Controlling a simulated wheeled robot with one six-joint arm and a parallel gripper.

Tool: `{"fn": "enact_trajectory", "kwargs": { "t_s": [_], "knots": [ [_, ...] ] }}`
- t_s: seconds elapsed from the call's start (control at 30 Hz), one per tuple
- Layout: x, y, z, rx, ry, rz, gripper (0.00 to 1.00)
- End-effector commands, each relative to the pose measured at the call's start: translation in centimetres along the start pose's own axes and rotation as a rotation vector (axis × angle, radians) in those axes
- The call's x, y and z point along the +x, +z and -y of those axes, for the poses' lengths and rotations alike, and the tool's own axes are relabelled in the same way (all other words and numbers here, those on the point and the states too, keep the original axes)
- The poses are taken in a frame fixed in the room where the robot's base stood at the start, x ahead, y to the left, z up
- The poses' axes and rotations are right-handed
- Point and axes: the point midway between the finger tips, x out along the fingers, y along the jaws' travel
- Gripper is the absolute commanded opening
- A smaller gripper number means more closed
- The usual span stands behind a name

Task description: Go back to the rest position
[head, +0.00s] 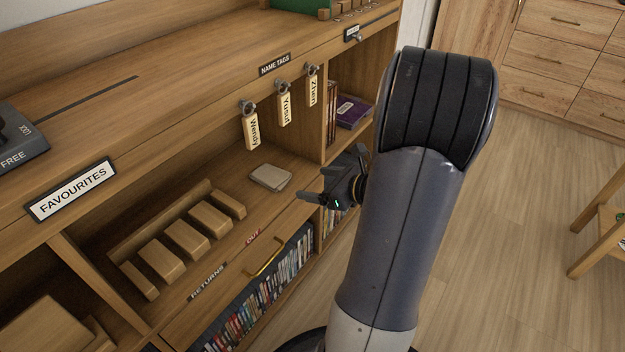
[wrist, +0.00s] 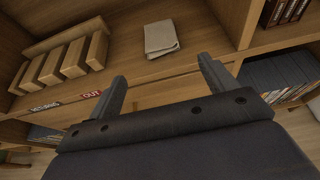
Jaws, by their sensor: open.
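My gripper (wrist: 162,88) is open and empty in the wrist view, its two fingers spread in front of the shelf front. In the head view my gripper (head: 312,197) is partly hidden behind my own arm, in front of the shelf unit. A folded grey cloth (wrist: 161,38) lies on the shelf beyond the fingers, apart from them. The cloth also shows in the head view (head: 271,177), left of the gripper.
A wooden rack (head: 185,238) with several blocks stands left of the cloth. Name tags (head: 284,108) hang from hooks above. Open floor (head: 490,220) lies to the right, with a wooden stool (head: 604,225) at the edge.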

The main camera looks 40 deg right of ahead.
Motion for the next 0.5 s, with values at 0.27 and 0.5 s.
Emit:
{"fn": "enact_trajectory", "kwargs": {
  "t_s": [0.27,0.5],
  "knots": [
    [0.1,0.0,0.0,0.0,0.0,0.0,0.8],
    [2.0,-0.2,0.0,-0.002,0.003,0.0,0.8]
  ]
}}
